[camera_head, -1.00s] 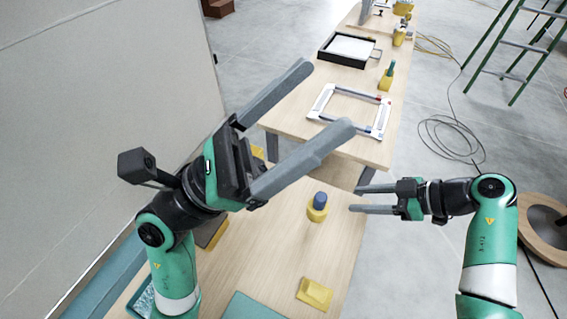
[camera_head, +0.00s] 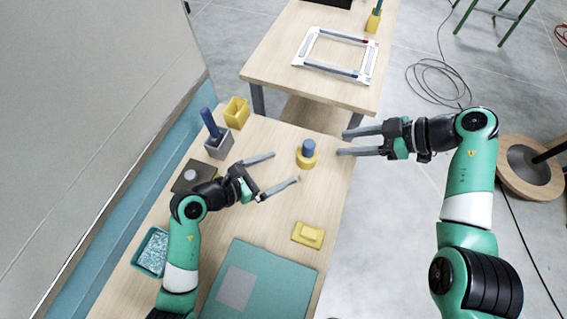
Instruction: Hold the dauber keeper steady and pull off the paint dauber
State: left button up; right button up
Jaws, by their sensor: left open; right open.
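A yellow round holder (camera_head: 306,163), which looks like the dauber keeper, stands upright on the near wooden table. A blue cylinder (camera_head: 309,147), which looks like the paint dauber, sits upright in it. My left gripper (camera_head: 284,169) is open and empty to the left of the keeper, its fingers pointing towards it. My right gripper (camera_head: 342,143) is open and empty to the right of the keeper, near the table's right edge, fingers pointing left. Neither gripper appears to touch the keeper or dauber.
A yellow block (camera_head: 308,235) and a teal mat (camera_head: 262,279) lie nearer. A grey cup (camera_head: 219,146) with a blue-handled item, a yellow box (camera_head: 237,112), a dark block (camera_head: 193,176) and a teal tray (camera_head: 151,252) line the left. A white frame (camera_head: 336,54) lies on the far table.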

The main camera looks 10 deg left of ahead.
aim_at(307, 157)
pick_arm(q)
jog(key=x, duration=1.1)
jog(key=shift+w+d, duration=0.1)
jog(key=shift+w, duration=0.05)
